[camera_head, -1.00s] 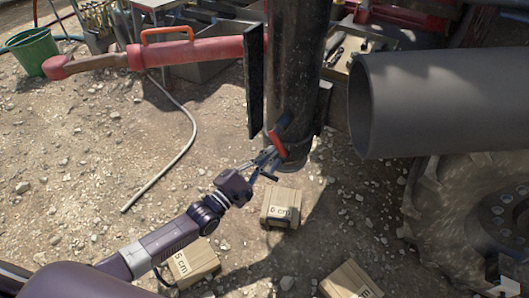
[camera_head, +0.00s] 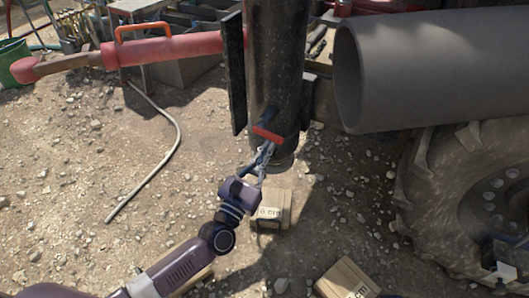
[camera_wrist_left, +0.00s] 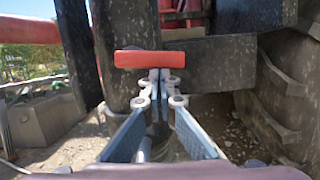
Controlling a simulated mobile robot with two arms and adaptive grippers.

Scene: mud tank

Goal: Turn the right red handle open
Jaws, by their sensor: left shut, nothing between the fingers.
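The red handle (camera_head: 267,132) is a short bar on the front of the dark upright pipe (camera_head: 276,62), near its lower end. In the left wrist view the handle (camera_wrist_left: 149,60) lies nearly level across the pipe. My left gripper (camera_head: 266,149) is just below the handle, pointing up at it. In the wrist view the fingertips (camera_wrist_left: 160,76) are together, with nothing between them, under the right half of the bar. I cannot tell whether they touch it. My right gripper is not seen.
A wide grey pipe (camera_head: 430,70) and a big tyre (camera_head: 440,190) fill the right side. A red pipe with an orange grip (camera_head: 165,50) reaches in from the left. A pale hose (camera_head: 165,165) lies at left.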

